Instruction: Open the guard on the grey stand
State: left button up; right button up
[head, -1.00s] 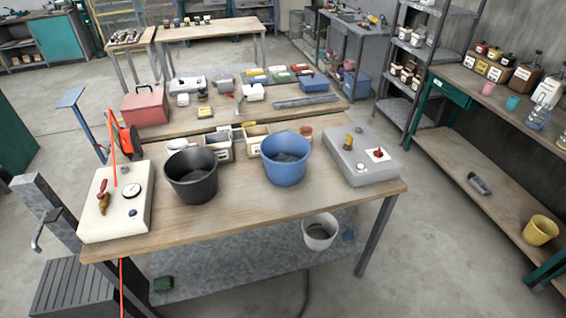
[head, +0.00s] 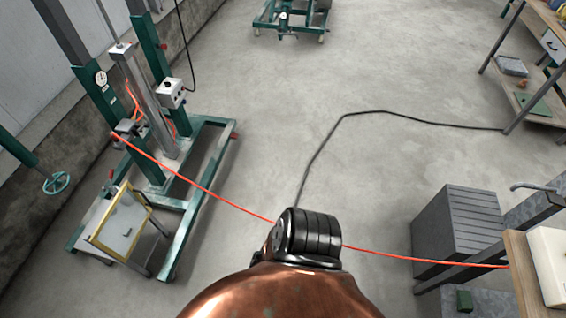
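A pale panel in a yellow frame (head: 133,222), which looks like the guard, stands at the lower left of the head view. It has a small dark grip or latch on its face. It appears to sit on a small grey stand (head: 155,222) with thin legs, beside the green machine frame. The panel covers most of the stand's front, and I cannot tell whether it is open or closed. Neither of my grippers is in view.
A green machine frame (head: 187,228) with grey columns, a gauge and a control box (head: 171,93) stands beside the panel. A taut orange line (head: 215,190) crosses the view. A black cable (head: 390,113) lies on the floor. A grey slatted box (head: 458,230) is at right.

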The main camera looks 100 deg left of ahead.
aim_at(126, 185)
jog(key=u, duration=5)
